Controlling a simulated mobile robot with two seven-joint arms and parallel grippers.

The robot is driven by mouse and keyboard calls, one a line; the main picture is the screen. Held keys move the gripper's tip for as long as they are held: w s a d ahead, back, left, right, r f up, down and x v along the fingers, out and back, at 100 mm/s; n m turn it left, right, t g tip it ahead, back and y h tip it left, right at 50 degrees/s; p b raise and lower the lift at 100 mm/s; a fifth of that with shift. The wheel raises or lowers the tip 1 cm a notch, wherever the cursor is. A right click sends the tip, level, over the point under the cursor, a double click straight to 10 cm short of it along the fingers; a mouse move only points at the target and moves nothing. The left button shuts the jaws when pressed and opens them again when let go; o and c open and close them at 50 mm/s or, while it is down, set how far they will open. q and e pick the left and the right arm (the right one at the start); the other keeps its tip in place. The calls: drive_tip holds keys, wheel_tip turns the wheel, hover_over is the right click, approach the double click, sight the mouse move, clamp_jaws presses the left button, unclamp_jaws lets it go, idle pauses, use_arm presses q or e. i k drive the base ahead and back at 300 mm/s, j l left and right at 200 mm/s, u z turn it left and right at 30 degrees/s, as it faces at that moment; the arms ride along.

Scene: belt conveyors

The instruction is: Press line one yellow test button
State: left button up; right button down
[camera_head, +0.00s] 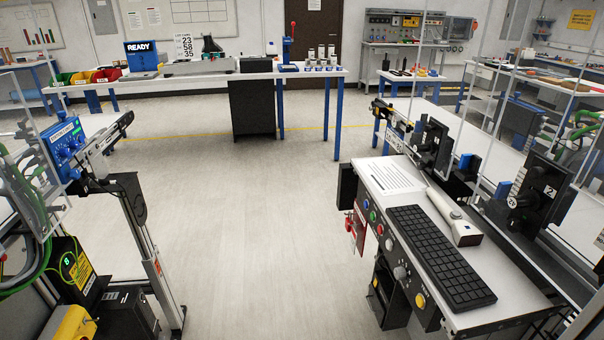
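A round yellow button (420,300) sits low on the sloped front panel of the console (520,304) at the right. Up the same panel are a grey knob (399,272), a red button (379,229), a green button (373,216) and a blue button (366,204). I cannot read any label saying which line the yellow button belongs to. Nothing touches the yellow button. Neither of my grippers is in view.
A black keyboard (440,258), a white handheld device (455,220) and a paper sheet (390,176) lie on the console. Conveyor equipment with a blue control box (66,140) stands at the left. The floor (240,240) between is clear. A long workbench (200,76) stands behind.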

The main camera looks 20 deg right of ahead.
sight(419, 301)
drive_tip(key=z, duration=1.2)
